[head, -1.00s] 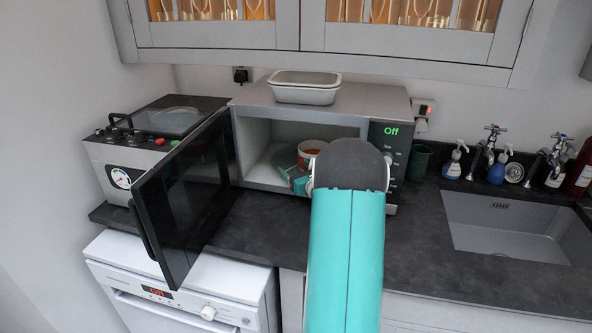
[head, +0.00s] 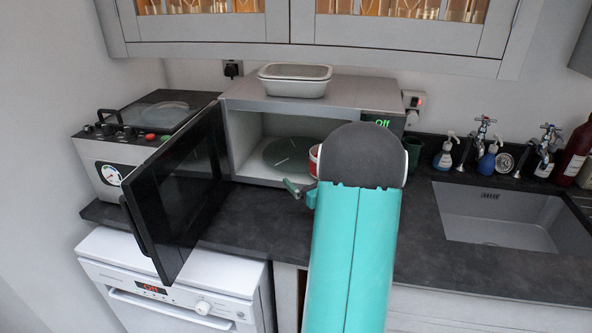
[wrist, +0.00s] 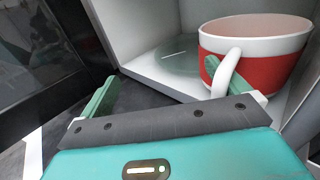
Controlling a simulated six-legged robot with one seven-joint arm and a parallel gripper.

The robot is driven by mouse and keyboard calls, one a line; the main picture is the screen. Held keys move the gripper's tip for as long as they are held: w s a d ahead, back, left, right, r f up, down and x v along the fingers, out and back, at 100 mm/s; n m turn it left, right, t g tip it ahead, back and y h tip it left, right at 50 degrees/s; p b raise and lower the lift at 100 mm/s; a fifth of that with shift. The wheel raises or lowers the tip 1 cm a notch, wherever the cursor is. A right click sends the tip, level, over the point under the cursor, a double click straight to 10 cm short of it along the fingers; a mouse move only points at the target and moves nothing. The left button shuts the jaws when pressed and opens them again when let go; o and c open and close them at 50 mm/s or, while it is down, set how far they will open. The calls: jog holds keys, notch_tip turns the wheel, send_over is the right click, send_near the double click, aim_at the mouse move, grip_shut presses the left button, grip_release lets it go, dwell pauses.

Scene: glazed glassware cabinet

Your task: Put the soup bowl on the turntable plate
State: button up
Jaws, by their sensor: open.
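The soup bowl (head: 314,161) is red and white with a white handle. In the head view my arm hides most of it; the wrist view shows it (wrist: 262,58) at the right of the open microwave. The turntable plate (head: 284,152) is a greenish glass disc on the microwave floor, also in the wrist view (wrist: 176,57) to the bowl's left. I cannot tell whether the bowl overlaps its edge. My gripper (head: 300,193) is open at the microwave's front. In the wrist view (wrist: 160,74), its right finger overlaps the bowl's handle; contact is unclear.
The microwave door (head: 180,190) stands open on the left. A pale dish (head: 295,80) sits on the microwave. The sink (head: 500,215) is at the right, and the dark counter (head: 240,225) in front is clear.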

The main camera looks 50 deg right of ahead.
jog(key=v, duration=0.3)
jog(key=shift+s+d, duration=0.1)
jog(key=shift+s, duration=0.25)
jog(key=c, duration=2.2)
jog(key=shift+w+r, duration=0.15)
jog(key=shift+w, duration=0.1)
